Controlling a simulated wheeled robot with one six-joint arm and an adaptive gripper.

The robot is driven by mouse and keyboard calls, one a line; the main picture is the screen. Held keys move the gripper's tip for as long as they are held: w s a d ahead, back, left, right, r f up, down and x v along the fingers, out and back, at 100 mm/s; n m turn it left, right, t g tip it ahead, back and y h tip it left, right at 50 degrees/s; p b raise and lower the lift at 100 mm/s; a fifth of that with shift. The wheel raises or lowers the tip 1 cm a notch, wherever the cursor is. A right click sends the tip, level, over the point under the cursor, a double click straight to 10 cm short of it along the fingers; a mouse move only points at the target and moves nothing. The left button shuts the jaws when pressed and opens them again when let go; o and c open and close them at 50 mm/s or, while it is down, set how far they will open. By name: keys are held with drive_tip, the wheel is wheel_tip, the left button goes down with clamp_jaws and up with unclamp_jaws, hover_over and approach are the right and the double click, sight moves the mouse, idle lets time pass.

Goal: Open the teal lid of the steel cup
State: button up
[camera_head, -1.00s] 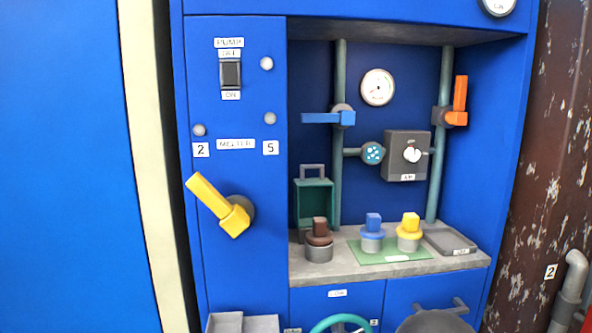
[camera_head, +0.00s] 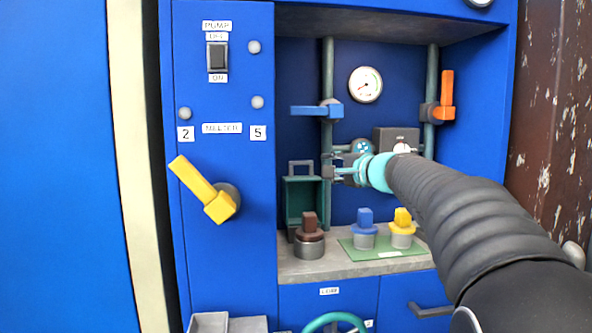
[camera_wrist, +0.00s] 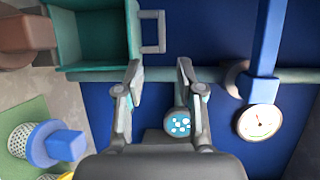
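I cannot make out a teal lid on a steel cup. Three grey cups with block-shaped tops stand on the shelf: a brown-topped cup (camera_head: 309,245), a blue-topped cup (camera_head: 364,237) and a yellow-topped cup (camera_head: 402,236). The blue-topped cup is at lower left in the wrist view (camera_wrist: 60,145). A dark teal open-fronted box (camera_head: 304,201) with a grey handle stands behind the brown-topped cup. It also shows in the wrist view (camera_wrist: 95,38). My gripper (camera_head: 326,173) is in front of the niche, right of the box handle. Its fingers are apart and empty in the wrist view (camera_wrist: 159,68).
A blue lever (camera_head: 315,111), an orange lever (camera_head: 446,90), a gauge (camera_head: 365,85) and upright pipes line the niche. A green mat (camera_head: 350,246) lies under two cups. A yellow lever (camera_head: 200,185) sticks out at left. My arm hides the shelf's right end.

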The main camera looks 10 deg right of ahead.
sight(302, 163)
drive_tip(key=p+x, duration=0.3)
drive_tip(key=x, duration=1.1)
drive_tip(key=shift+d+r, duration=0.1)
drive_tip(key=shift+r, duration=0.1)
clamp_jaws()
